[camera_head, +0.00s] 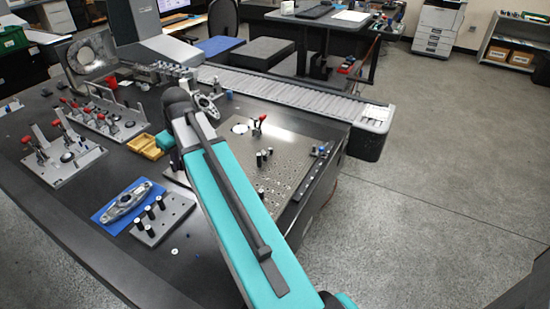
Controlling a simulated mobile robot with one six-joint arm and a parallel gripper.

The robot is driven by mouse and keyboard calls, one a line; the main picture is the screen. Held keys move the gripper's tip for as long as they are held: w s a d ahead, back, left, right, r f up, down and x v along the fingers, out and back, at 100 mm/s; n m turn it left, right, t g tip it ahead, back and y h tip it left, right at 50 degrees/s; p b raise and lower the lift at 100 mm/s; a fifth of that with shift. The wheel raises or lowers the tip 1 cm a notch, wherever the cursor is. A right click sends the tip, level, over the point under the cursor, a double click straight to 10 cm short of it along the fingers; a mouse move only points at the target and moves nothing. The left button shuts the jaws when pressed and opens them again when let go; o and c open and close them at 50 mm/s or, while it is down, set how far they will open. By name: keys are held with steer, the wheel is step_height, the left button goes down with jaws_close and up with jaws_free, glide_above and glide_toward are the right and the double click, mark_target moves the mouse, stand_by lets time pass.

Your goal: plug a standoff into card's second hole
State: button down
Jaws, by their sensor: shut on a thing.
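Several black standoffs with pale tops stand upright on a grey plate (176,217) at the front left; one of them is a standoff (149,212) near its middle. A few more dark, pale-topped posts (259,159) stand on a perforated plate (290,172) right of my arm. A dark strip (311,173) with small spots lies along that plate's right side. I cannot tell which thing is the card, and its second hole cannot be picked out. My teal arm crosses the middle of the view. My gripper is hidden, and so is anything in it.
A metal part lies on a blue mat (108,221) beside the grey plate. Fixtures with red-tipped clamps (108,120) stand at the left. A yellow bin (146,147) is left of my arm. A roller conveyor (290,92) runs behind. The floor at right is clear.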

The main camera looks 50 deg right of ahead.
steer(key=s+d+f+n+p, duration=0.1)
steer(key=s+d+f, duration=0.15)
steer(key=d, duration=0.65)
steer(key=s+d+f+p, duration=0.2)
steer(key=d+f, duration=0.1)
steer(key=d, duration=0.5)
steer(key=n+p, duration=0.1)
steer(key=p, duration=0.1)
glide_above(272, 182)
step_height(272, 182, down, 6)
steer(key=shift+s+d+y, duration=0.3)
steer(key=shift+s+d, duration=0.05)
steer(key=shift+s, duration=0.1)
steer(key=shift+f+b, duration=0.25)
steer(key=shift+b, duration=0.05)
steer(key=shift+f+b, duration=1.5)
steer(key=shift+f, duration=1.65)
steer(key=shift+s, duration=0.1)
steer(key=shift+f+b, duration=0.75)
steer(key=shift+f, duration=0.15)
steer(key=c, duration=1.6)
jaws_free()
